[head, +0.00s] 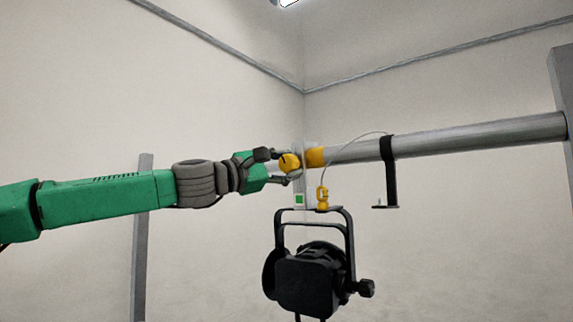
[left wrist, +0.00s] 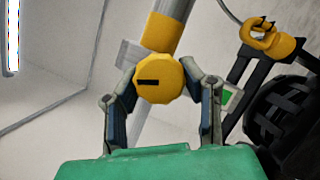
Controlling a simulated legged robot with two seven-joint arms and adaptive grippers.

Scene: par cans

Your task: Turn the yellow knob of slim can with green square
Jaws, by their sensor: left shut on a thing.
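The slim can (head: 312,280) is black and hangs by its yoke under a horizontal metal pipe (head: 470,138). A small green square (head: 299,200) on a pale tag shows at the top of the yoke, and it also shows in the left wrist view (left wrist: 227,97). The yellow knob (head: 288,162) is round with a dark slot on its face, at the left end of the pipe area. My left gripper (head: 279,168) has its fingers on both sides of the knob and is shut on it; the knob is between the fingers in the left wrist view (left wrist: 160,80). My right gripper is not in view.
A yellow band (head: 314,156) wraps the pipe beside the knob. A thin cable loops from the pipe to a yellow clip (head: 322,197) above the can. A black bracket (head: 388,172) hangs from the pipe to the right. Grey posts stand at left and far right.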

